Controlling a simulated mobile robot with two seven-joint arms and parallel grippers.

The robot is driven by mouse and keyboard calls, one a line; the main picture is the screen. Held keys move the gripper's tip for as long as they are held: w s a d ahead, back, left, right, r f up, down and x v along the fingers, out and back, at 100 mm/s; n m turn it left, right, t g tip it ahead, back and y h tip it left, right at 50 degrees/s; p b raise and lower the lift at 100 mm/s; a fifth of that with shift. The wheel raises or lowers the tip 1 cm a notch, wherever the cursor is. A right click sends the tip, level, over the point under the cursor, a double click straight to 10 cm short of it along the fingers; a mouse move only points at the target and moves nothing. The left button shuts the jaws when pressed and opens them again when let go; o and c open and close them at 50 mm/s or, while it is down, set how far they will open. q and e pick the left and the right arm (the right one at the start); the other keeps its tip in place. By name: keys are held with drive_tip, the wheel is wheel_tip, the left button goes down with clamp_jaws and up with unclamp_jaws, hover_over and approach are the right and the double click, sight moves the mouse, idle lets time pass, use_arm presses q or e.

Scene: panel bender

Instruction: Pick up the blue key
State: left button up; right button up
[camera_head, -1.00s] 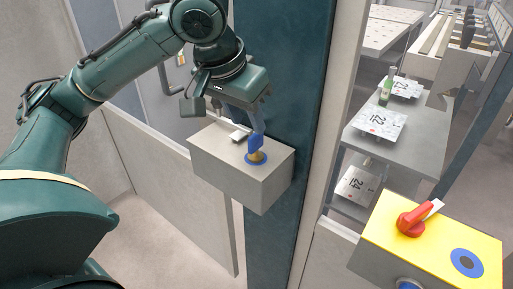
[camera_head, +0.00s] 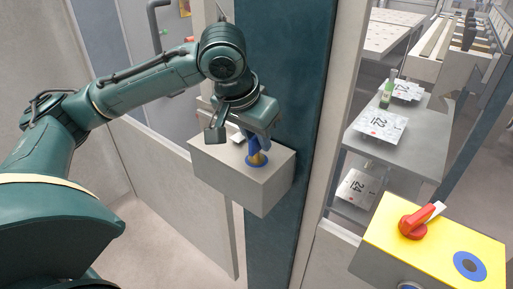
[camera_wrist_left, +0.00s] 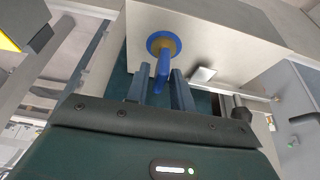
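The blue key (camera_head: 257,160) stands upright in a brass lock with a blue ring on top of a grey box (camera_head: 233,182). My left gripper (camera_head: 257,146) is right over the key, and its fingers partly hide the key in the head view. In the left wrist view the key (camera_wrist_left: 163,68) shows between the two fingertips of my left gripper (camera_wrist_left: 160,80), with a gap visible on each side. The left gripper is open there. My right gripper is not in view.
The box is fixed to a dark green post (camera_head: 290,80). A yellow-topped box (camera_head: 435,245) with a red switch (camera_head: 417,222) stands at the lower right. Shelves with numbered plates (camera_head: 377,126) and a green bottle (camera_head: 386,96) are behind. A small pale piece (camera_wrist_left: 203,74) lies beside the key.

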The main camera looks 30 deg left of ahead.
use_arm(q)
clamp_jaws()
drive_tip(key=shift+r, duration=0.15)
wheel_tip(320, 180, up, 9)
drive_tip(key=shift+r+p, duration=0.15)
drive_tip(key=shift+p, duration=0.4)
drive_tip(key=shift+r, duration=0.25)
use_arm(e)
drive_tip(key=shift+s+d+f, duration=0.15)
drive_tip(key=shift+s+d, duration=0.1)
